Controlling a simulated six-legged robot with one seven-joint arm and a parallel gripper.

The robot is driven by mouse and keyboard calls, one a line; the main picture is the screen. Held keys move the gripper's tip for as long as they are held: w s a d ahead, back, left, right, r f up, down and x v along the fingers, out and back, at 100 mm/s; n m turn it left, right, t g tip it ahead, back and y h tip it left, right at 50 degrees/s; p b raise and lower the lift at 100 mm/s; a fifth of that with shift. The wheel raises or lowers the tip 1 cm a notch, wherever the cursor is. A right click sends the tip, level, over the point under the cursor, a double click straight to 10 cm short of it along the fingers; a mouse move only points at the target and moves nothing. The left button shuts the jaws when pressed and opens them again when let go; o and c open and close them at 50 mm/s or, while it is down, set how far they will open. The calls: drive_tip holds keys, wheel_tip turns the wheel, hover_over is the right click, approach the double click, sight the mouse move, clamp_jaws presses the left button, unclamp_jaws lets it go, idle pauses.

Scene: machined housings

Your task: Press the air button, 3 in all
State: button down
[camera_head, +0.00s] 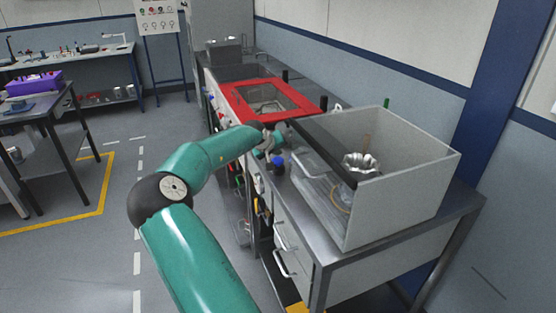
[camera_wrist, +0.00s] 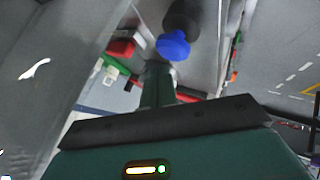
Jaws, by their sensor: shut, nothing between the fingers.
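A blue knob-like button on a dark base (camera_wrist: 173,46) shows near the top of the wrist view. A small blue part, likely the same, shows in the head view (camera_head: 278,163) at the bench's front edge, left of the grey cabinet. No label is readable, so I cannot tell whether it is the air button. My gripper (camera_wrist: 158,72) is shut and empty, its tip close below the blue button in the wrist picture. I cannot tell whether they touch. In the head view my forearm hides part of the bench front and my gripper is small.
The open-topped grey cabinet (camera_head: 400,190) holds a shiny metal housing (camera_head: 360,164). A red-framed station (camera_head: 230,102) stands farther along the bench. A red part (camera_wrist: 121,47) lies left of the blue button in the wrist view. Open floor (camera_head: 105,250) extends left of the bench.

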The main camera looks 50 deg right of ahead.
sight(277, 160)
drive_tip(key=shift+f, duration=0.4)
drive_tip(key=shift+f, duration=0.8)
idle(0.8)
idle(0.3)
drive_tip(key=shift+r, duration=1.25)
drive_tip(key=shift+r, duration=0.1)
drive_tip(key=shift+r, duration=2.4)
wheel_tip(277, 160, up, 4)
drive_tip(key=shift+f, duration=0.1)
idle(0.4)
